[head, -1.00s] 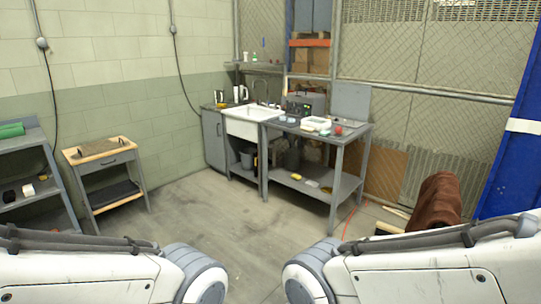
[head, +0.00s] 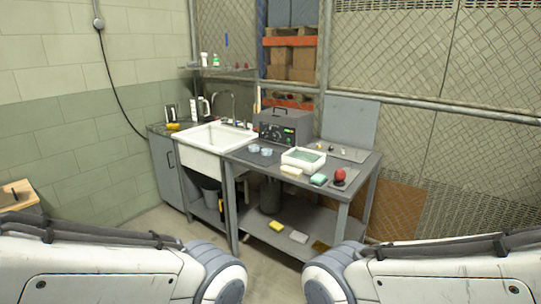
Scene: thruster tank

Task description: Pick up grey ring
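I cannot make out a grey ring for certain. Two small pale blue-grey round items, one on the left (head: 253,148) and one on the right (head: 266,152), lie on the grey workbench (head: 240,157) near its left end, in front of the grey control box (head: 285,128). They are too small to tell whether they are rings. Only my arm links show at the bottom left and bottom right; neither gripper is in view.
The lower shelf (head: 262,233) holds more small blocks. Some floor shows before the bench.

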